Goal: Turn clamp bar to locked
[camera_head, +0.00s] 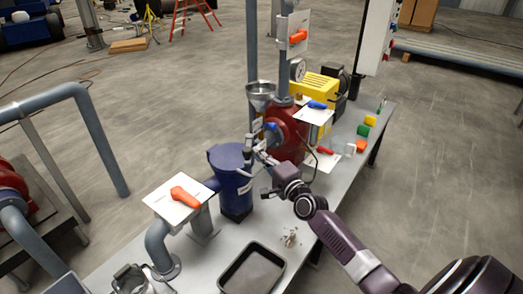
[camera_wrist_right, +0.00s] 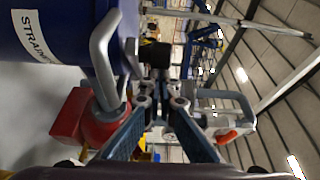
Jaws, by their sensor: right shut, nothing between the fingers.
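The blue strainer vessel (camera_head: 231,186) stands upright on the bench, and its side with the STRAINER label fills the upper left of the right wrist view (camera_wrist_right: 65,30). A grey bent bar (camera_wrist_right: 100,65) runs beside the vessel in the wrist view; I cannot tell for sure that it is the clamp bar. My right gripper (camera_head: 260,153) is at the upper right side of the vessel, its fingertips close together and empty in the wrist view (camera_wrist_right: 160,92). Contact with the bar cannot be told. Locked or unlocked cannot be read. My left gripper is not in view.
A red pump body (camera_head: 289,135) and a metal funnel (camera_head: 260,91) stand just behind the vessel. An orange-handled valve (camera_head: 184,196) is to its left. A dark tray (camera_head: 252,270) lies in front. Small coloured blocks (camera_head: 361,146) sit at the bench's right edge.

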